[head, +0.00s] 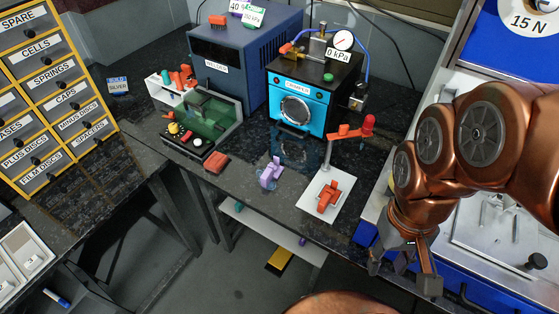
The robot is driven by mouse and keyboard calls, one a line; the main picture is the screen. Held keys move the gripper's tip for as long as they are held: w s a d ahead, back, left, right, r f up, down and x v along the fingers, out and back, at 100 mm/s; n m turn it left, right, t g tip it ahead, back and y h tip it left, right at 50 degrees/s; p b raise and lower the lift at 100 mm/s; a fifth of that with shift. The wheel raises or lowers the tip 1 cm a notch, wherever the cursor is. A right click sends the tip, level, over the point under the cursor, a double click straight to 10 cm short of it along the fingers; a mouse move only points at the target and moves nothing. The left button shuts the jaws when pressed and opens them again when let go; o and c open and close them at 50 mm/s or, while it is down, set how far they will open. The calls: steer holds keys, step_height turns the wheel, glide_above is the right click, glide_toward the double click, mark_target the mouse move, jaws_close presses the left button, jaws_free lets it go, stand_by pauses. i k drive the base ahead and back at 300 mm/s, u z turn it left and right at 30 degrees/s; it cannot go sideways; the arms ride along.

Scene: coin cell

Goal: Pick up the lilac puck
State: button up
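A lilac piece (270,173), which I take to be the lilac puck, stands on the dark bench top near its front edge. Its exact shape is hard to make out at this size. My gripper (402,277) hangs at the lower right, well to the right of the lilac piece and nearer the camera. Its fingers are spread apart, with nothing visible between them.
A white tray (340,207) with an orange-red part (329,196) lies between the lilac piece and my gripper. A red-tipped stand (345,134) rises behind it. A drawer cabinet (75,60) is at left.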

mark_target(274, 170)
steer(key=u, duration=0.55)
steer(key=k, duration=1.2)
steer(key=u, duration=1.45)
steer(key=i, duration=1)
steer(key=u, duration=0.35)
